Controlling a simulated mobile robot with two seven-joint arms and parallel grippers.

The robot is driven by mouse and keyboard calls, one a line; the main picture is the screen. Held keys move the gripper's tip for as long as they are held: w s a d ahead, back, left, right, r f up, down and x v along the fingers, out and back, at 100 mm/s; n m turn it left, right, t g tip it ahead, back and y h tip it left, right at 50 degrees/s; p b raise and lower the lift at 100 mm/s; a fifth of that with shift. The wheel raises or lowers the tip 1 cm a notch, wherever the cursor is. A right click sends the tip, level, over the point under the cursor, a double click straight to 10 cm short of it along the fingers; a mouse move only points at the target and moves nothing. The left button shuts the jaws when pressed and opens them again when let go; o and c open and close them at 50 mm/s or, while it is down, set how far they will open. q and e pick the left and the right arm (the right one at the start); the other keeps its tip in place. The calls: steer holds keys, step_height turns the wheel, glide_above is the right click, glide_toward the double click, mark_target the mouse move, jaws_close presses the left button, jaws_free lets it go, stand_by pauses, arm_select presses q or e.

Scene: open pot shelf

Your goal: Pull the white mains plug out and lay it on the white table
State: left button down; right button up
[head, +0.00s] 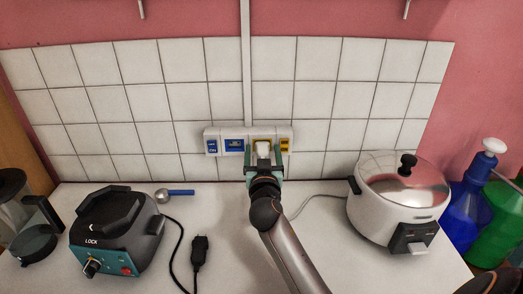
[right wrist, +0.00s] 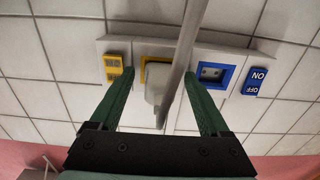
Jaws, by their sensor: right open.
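The white mains plug (head: 263,149) sits in the yellow-framed socket of the white wall panel (head: 213,134). In the right wrist view the plug (right wrist: 157,80) stands out from the panel between my green fingers. My right gripper (head: 264,158) is open, with one finger on each side of the plug and a visible gap on both sides. A pale grey strip crosses in front of the plug in the right wrist view; I cannot tell whether it is the cord. The white table (head: 225,215) lies below the panel. My left gripper is not in view.
A rice cooker (head: 395,210) stands at the right, with a pale cord on the table. A teal and black appliance (head: 115,235), a loose black plug (head: 199,250) and a blue-handled scoop (head: 175,193) are at the left. The table between the black plug and my arm is clear.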

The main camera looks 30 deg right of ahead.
jaws_close()
stand_by(0.8)
